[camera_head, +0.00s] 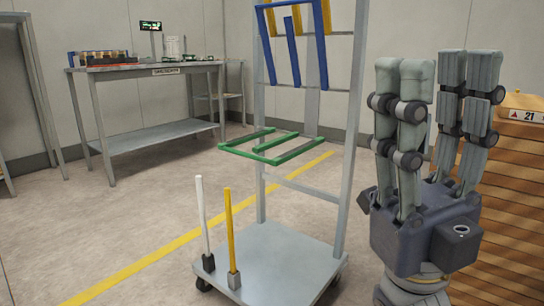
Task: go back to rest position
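My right gripper (430,85) stands upright at the right of the head view, fingers pointing up. Its finger pairs are apart with an empty gap between them, and it holds nothing. It is in front of the wooden slatted stack and to the right of the wheeled rack. My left gripper is out of view.
A grey wheeled rack (270,262) stands in the middle, with blue and yellow frames (292,50) hanging high, a green frame (275,146) jutting out, and white (202,215) and yellow (229,230) posts. A workbench (150,70) is behind left. A slatted stack (515,190) is at right.

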